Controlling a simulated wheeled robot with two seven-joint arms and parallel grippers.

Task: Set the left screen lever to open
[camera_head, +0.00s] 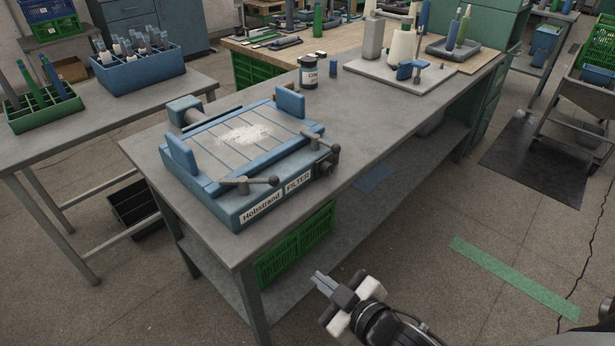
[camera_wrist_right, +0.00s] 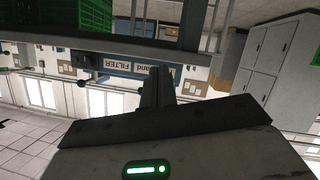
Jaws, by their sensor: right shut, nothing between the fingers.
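The blue filter unit (camera_head: 240,206) stands on the near end of the grey bench, with white powder on its slatted screen. Its left screen lever (camera_head: 249,182) lies roughly level along the front, its dark ball knob pointing right. The right lever (camera_head: 327,165) is at the front right corner. My right gripper (camera_head: 319,279) is shut and empty, in front of the bench and apart from both levers. In the right wrist view its fingers (camera_wrist_right: 158,85) point towards the unit's labelled front (camera_wrist_right: 125,66). My left gripper is not in view.
The grey bench (camera_head: 362,171) carries a dark jar (camera_head: 309,72) behind the unit. Green crates (camera_head: 296,246) sit on its lower shelf. A side table (camera_head: 95,120) at left holds a blue bin (camera_head: 139,71). Open floor lies right of my right gripper.

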